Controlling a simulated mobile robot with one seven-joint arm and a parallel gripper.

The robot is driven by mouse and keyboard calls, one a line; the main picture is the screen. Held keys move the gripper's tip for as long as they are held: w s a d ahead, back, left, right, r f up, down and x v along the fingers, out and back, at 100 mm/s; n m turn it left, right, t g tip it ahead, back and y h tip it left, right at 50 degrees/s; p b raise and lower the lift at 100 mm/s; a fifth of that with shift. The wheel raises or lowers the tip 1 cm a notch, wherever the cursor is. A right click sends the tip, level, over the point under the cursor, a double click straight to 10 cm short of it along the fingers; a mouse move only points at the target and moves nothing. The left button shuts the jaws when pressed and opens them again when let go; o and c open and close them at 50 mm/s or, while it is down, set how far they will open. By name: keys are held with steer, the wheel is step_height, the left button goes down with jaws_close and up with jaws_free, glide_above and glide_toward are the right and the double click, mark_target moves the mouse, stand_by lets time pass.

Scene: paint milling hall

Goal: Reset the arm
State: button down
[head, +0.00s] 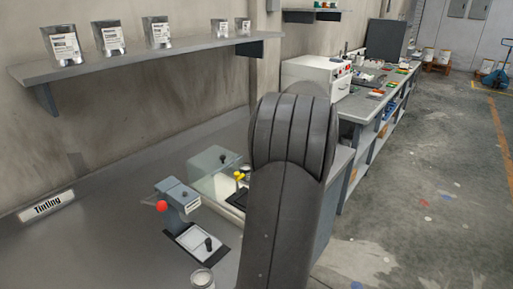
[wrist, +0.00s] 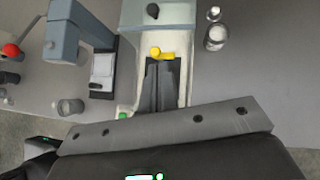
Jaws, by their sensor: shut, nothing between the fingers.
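My gripper (wrist: 164,66) shows in the wrist view, its dark fingers together and empty. The fingers lie in front of a pale instrument with a yellow knob (wrist: 155,52); I cannot tell how far above it they are. In the head view my dark grey arm rises through the middle of the picture and hides part of the bench. The gripper itself does not show there.
A grey-blue press with a red ball knob (head: 162,206) stands on the bench, left of a clear-hooded instrument (head: 214,172). A small jar (head: 202,279) is near the front. A wall shelf (head: 140,58) holds several labelled containers. A white oven (head: 316,76) stands further back. The floor at right is open.

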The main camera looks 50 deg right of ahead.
steer(key=shift+a, duration=0.1)
stand_by(0.5)
steer(key=w+a+r+n+g, duration=0.1)
steer(key=a+r+n+g, duration=0.1)
steer(key=a+n, duration=0.95)
steer(key=w+a+r+n+g, duration=0.2)
steer(key=a+n, duration=0.2)
steer(key=a, duration=1.5)
steer(key=s+a+f+n+h, duration=0.1)
steer(key=s+a+f+n, duration=0.1)
steer(key=s+a+n, duration=0.5)
steer(key=s+a+f+n+t+h, duration=0.1)
steer(key=s+a+f+n, duration=0.1)
steer(key=s+a+n, duration=0.5)
steer(key=a+n, duration=0.3)
steer(key=a, duration=0.1)
steer(key=shift+s+a+f, duration=0.2)
steer(key=shift+s+f, duration=0.15)
steer(key=shift+f, duration=0.05)
steer(key=c, duration=2.1)
jaws_free()
steer(key=shift+n, duration=0.25)
steer(key=shift+c, duration=0.2)
